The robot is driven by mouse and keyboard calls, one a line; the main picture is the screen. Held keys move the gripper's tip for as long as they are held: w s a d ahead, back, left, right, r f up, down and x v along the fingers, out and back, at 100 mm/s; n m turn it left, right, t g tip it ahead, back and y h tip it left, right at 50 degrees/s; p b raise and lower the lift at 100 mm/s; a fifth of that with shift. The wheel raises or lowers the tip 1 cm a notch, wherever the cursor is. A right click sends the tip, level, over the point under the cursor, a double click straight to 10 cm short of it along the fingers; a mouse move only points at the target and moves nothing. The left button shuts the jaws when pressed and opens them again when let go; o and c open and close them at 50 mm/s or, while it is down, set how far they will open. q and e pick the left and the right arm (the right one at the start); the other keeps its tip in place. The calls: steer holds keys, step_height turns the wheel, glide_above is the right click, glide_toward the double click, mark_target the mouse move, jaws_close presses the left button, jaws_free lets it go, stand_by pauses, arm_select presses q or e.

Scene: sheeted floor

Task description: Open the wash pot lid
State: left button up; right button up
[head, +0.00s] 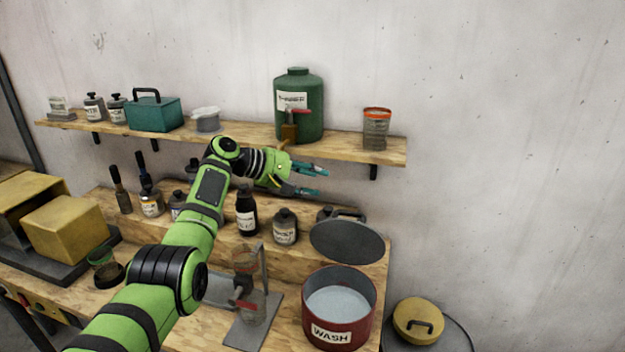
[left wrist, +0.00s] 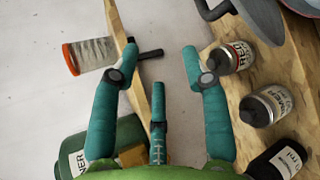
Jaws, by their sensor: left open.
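The red wash pot (head: 322,330), labelled WASH, stands at the right end of the bench with its top open and a pale grey surface inside. Its round dark grey lid (head: 347,242) is tilted up behind the rim, apart from most of it. Part of the lid also shows at the top right in the left wrist view (left wrist: 262,16). My left gripper (head: 322,182) is open and empty, above and a little left of the lid, below the upper shelf. Its teal fingers (left wrist: 159,55) are spread with nothing between them. My right gripper is not in view.
Bottles, including a black one (head: 246,212) and a grey one (head: 285,228), stand on the raised step left of the lid. A green jug (head: 312,120) and an orange-topped jar (head: 376,130) sit on the shelf above. A yellow-lidded drum (head: 418,320) is at right.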

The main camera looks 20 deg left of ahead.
arm_select(q)
steer(key=v, duration=1.1)
steer(key=shift+r, duration=0.15)
steer(key=shift+s, duration=0.15)
